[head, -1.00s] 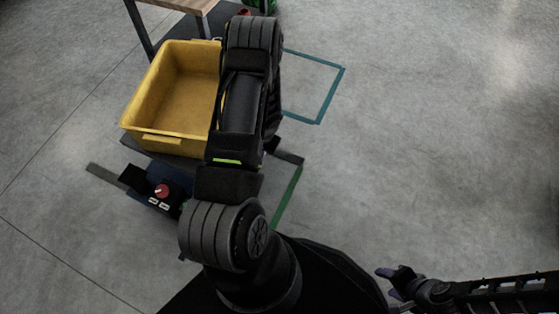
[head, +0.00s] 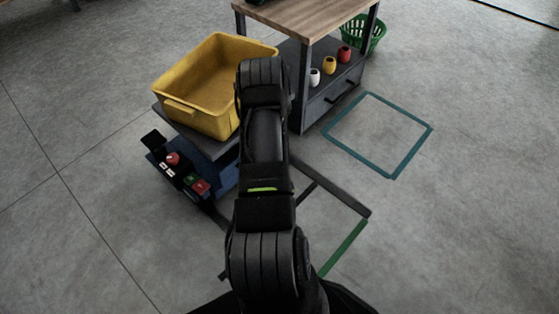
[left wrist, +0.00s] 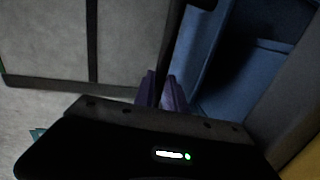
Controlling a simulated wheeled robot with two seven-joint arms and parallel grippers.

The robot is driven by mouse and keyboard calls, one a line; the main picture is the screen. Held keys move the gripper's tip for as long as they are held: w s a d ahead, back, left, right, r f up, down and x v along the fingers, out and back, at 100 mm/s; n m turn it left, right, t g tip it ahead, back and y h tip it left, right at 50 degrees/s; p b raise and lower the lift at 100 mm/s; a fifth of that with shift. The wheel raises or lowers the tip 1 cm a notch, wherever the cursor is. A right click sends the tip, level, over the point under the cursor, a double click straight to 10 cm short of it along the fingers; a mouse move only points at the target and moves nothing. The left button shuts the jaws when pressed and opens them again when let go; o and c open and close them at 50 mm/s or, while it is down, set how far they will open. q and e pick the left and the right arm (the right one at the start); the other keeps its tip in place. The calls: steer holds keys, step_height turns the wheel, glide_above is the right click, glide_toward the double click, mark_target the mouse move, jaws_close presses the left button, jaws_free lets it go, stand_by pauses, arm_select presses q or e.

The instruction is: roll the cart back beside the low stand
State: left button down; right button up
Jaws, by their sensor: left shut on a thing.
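The cart is a dark-topped blue unit (head: 222,175) carrying a yellow bin (head: 180,112), left of centre in the head view. A small panel with red, green and white buttons (head: 180,175) sits low at its near side. The wood-topped stand (head: 300,20), with a shelf and drawer, stands behind it to the right. My left arm covers part of the cart and hides its gripper in the head view. In the left wrist view my left gripper's purple fingers (left wrist: 162,92) are shut at a dark edge beside the blue body (left wrist: 215,60). My right gripper is out of view.
White, yellow and red cups (head: 330,66) stand on the shelf. A green basket (head: 375,36) is behind the stand. A teal floor outline (head: 410,155) is empty at right. Dark strips and a green strip (head: 343,248) mark the floor nearer me. The right-hand floor is clear.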

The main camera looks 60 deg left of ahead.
arm_select(q)
steer(key=shift+s+a+b, duration=0.3)
steer(key=shift+s+a, duration=0.05)
steer(key=shift+a, duration=0.55)
steer(key=shift+s+a+b, duration=0.3)
steer(key=shift+a, duration=0.65)
steer(key=shift+s+a+b, duration=0.3)
steer(key=shift+s+a, duration=0.05)
steer(key=shift+a, duration=0.55)
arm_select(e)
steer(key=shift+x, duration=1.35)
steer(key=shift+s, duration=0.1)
arm_select(q)
steer(key=c, duration=1.4)
jaws_free()
steer(key=shift+a, duration=0.1)
steer(key=shift+o, duration=0.2)
step_height(320, 180, up, 8)
steer(key=d+p, duration=0.1)
steer(key=p, duration=0.2)
steer(key=shift+w+d+f, duration=0.2)
steer(key=shift+d, duration=0.05)
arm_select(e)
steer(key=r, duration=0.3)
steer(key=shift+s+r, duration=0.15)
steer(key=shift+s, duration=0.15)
